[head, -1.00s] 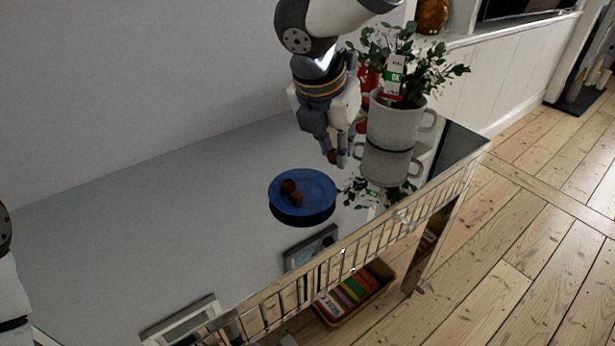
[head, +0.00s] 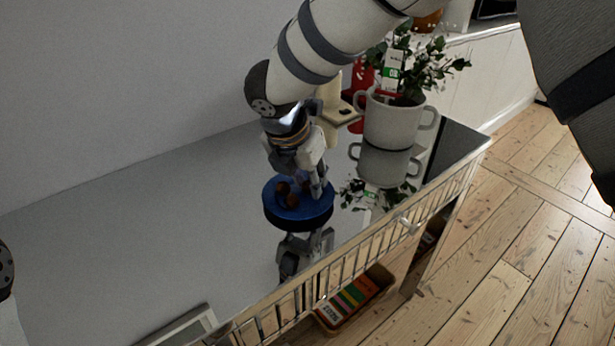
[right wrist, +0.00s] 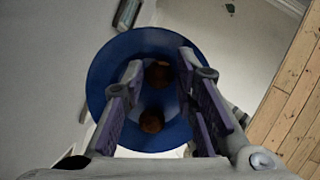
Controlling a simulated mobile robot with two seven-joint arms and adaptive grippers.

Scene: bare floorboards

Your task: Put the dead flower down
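A round blue dish (head: 298,217) stands on the shiny tabletop. Small brown lumps, which look like dead flower heads, lie in it; one shows in the head view (head: 291,200). In the right wrist view two brown lumps (right wrist: 158,73) (right wrist: 151,121) lie in the blue dish (right wrist: 110,65), seen between the fingers. My right gripper (head: 318,190) points down just over the dish, its fingers apart. It also shows open in the right wrist view (right wrist: 163,100), with nothing clearly gripped. My left gripper is out of view.
A pale two-handled pot (head: 392,122) with a leafy plant (head: 425,65) and a tag stands right of the dish. A red object (head: 360,95) is behind it. A low rail (head: 330,265) runs along the table's front.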

